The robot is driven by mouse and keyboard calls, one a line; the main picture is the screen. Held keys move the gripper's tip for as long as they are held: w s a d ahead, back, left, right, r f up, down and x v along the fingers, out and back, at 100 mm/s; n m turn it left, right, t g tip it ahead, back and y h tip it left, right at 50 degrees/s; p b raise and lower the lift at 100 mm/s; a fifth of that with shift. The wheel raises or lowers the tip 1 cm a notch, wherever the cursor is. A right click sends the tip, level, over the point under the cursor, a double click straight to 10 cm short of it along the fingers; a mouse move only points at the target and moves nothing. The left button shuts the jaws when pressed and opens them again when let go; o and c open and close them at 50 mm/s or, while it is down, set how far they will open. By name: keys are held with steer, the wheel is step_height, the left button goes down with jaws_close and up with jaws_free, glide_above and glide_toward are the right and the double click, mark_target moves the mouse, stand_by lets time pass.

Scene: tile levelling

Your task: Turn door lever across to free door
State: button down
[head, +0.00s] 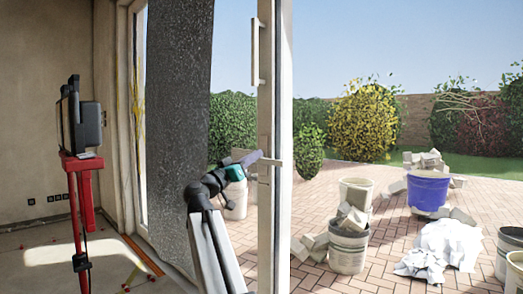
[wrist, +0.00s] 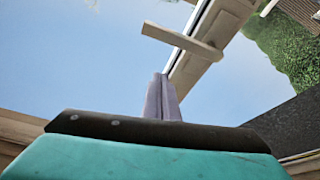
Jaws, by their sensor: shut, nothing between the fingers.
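The door (head: 265,225) is a pale, narrow-framed glass door, seen near the middle of the head view. Its lever (head: 273,162) is a short pale bar that lies about level on the stile. In the wrist view the lever (wrist: 182,42) lies slantwise across the stile, above the fingers. My gripper (head: 256,157) has a teal body and pale lilac fingers; it is at the lever's left end in the head view. In the wrist view my gripper (wrist: 162,82) points up at the lever with its fingers together and empty. I cannot tell whether the fingertips touch the lever.
A long pull handle (head: 256,50) is higher on the door. A dark speckled panel (head: 178,120) stands left of my arm. A red stand (head: 82,190) is at the left. Outside, buckets (head: 428,190) and rubble lie on brick paving.

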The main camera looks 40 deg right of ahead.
steer(key=shift+p+v, duration=0.3)
steer(key=shift+v, duration=1.2)
steer(key=shift+w+r, duration=0.1)
steer(key=shift+w, duration=0.05)
